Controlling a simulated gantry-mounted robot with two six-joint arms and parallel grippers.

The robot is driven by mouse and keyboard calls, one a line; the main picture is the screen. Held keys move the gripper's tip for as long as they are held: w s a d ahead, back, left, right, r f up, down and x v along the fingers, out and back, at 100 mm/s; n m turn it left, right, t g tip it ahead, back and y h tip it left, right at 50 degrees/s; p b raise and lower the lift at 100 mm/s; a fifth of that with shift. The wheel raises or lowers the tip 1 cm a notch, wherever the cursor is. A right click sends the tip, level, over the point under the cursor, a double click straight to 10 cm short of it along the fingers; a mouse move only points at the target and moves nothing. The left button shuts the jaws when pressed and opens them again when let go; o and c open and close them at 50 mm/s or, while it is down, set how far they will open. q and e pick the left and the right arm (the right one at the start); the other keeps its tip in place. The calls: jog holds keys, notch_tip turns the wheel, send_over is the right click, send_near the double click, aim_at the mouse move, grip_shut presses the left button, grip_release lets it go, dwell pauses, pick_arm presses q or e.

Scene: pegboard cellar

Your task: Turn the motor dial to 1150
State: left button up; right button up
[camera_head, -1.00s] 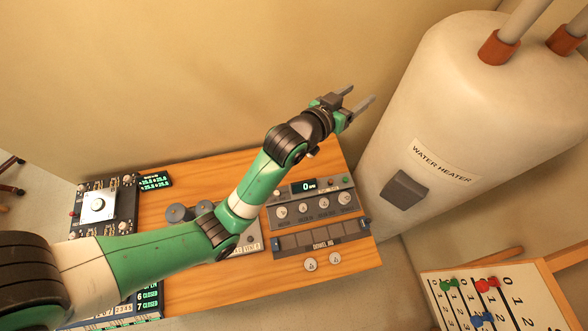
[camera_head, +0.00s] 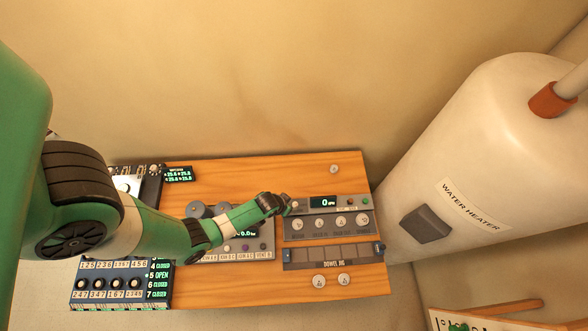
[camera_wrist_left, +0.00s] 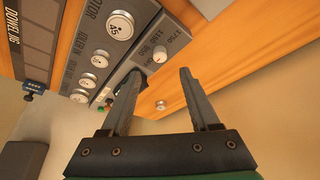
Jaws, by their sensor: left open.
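The motor panel (camera_head: 351,203) is a grey box with a display reading 0, at the back of the wooden bench. The motor dial is a small white knob at the panel's left end. In the left wrist view the dial (camera_wrist_left: 160,54) shows close up, with printed speed numbers around it, partly legible. My left gripper (camera_head: 287,203) is at the panel's left end. In the wrist view the left gripper (camera_wrist_left: 160,76) is open, its fingers apart on either side of the line to the dial, with nothing between the tips. My right gripper is not in view.
A panel with several round knobs (camera_head: 340,223) lies in front of the motor panel, then a dowel jig (camera_head: 333,255). Two loose round tokens (camera_head: 319,281) lie at the bench front. A water heater (camera_head: 480,160) stands at right. Bare wood (camera_head: 255,175) lies behind.

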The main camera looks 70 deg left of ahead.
aim_at(295, 205)
pick_arm(q)
jog(key=b+x, duration=0.5)
jog(key=x, duration=0.4)
jog(key=shift+r, duration=0.1)
grip_shut()
